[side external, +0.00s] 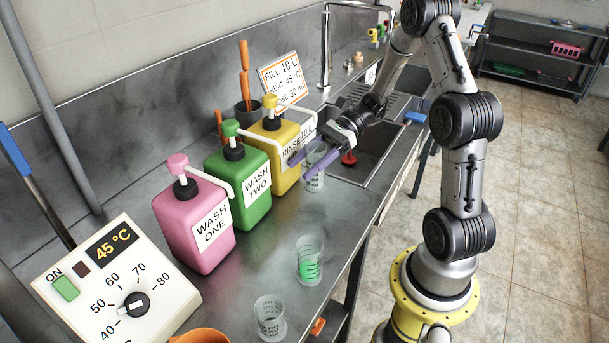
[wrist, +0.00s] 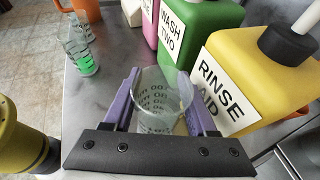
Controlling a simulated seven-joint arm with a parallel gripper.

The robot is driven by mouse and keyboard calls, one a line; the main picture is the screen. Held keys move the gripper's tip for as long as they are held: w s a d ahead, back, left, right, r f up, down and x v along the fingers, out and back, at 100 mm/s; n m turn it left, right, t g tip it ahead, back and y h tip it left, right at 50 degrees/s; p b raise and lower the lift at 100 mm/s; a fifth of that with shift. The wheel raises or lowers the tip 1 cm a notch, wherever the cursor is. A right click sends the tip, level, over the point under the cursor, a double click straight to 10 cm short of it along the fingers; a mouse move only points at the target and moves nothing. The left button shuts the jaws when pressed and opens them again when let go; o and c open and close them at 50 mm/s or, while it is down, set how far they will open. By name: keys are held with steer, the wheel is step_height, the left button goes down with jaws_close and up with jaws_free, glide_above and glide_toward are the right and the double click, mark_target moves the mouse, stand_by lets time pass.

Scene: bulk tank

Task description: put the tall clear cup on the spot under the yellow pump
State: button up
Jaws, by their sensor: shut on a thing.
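The yellow pump bottle (side external: 274,155), labelled rinse aid, stands at the far end of a row of bottles. Its yellow pump head has a pale spout reaching out to the right. A clear cup with dark markings (side external: 314,182) is beside it on the counter side, below the spout. My gripper (side external: 303,164) is shut on this cup, with a purple finger on each side. In the wrist view the clear cup (wrist: 158,112) sits upright between the fingers, with the yellow bottle (wrist: 248,75) to its right. Whether its base touches the counter, I cannot tell.
A pink bottle (side external: 197,222) and a green bottle (side external: 240,185) stand nearer. A cup with green liquid (side external: 309,262) and another clear cup (side external: 269,318) stand near the counter edge. The sink (side external: 372,160) lies beyond my gripper.

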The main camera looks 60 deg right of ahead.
steer(key=shift+w+f, duration=0.2)
steer(key=shift+f, duration=0.05)
steer(key=shift+d+f, duration=0.1)
steer(key=shift+f, duration=1.5)
steer(key=shift+f, duration=0.1)
steer(key=o, duration=1.1)
steer(key=shift+c, duration=0.2)
